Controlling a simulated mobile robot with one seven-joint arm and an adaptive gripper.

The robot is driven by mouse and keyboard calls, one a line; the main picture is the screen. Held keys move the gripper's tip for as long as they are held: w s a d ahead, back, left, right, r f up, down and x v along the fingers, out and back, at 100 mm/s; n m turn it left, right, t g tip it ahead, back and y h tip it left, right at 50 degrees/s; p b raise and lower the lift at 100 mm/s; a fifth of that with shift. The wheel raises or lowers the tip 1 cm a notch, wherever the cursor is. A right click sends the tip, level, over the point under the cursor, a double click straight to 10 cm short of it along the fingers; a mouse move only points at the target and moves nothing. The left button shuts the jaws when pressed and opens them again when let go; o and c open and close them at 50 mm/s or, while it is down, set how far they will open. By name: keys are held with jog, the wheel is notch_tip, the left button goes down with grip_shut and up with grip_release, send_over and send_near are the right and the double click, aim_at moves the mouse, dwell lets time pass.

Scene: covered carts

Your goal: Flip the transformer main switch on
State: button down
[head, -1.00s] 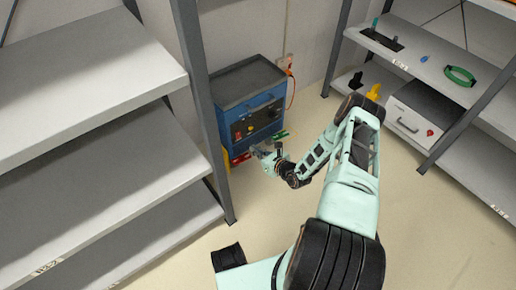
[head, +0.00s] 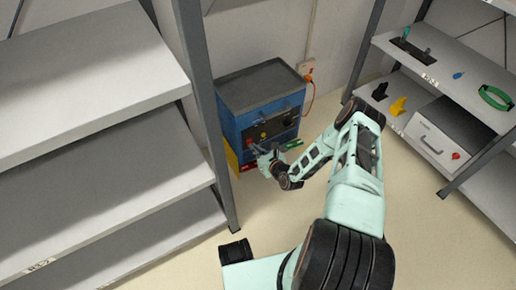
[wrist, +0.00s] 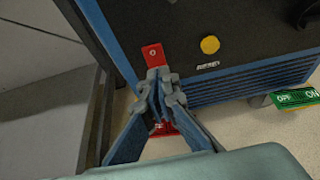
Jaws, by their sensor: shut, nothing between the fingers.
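The transformer (head: 262,95) is a blue cabinet with a dark top, standing on the floor against the wall. Its front also shows in the wrist view (wrist: 240,38). A red plate (wrist: 153,54) marked "O" sits at the cabinet's lower left. My gripper (wrist: 158,75) is shut and empty in front of the red plate. It also shows at the cabinet's lower front in the head view (head: 259,150). Contact with the plate cannot be told.
A yellow button (wrist: 210,45) and a dark knob (wrist: 303,13) are on the cabinet's front. An orange cable (head: 309,88) runs from a wall socket. Shelves (head: 105,125) stand close on the left, and another rack (head: 450,75) on the right.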

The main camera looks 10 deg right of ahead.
jog(key=shift+w+a, duration=0.1)
jog(key=shift+w, duration=0.15)
dwell(0.3)
jog(key=shift+w+f, duration=0.15)
jog(key=shift+w, duration=0.15)
jog(key=shift+r+p, duration=0.85)
jog(key=shift+r, duration=0.05)
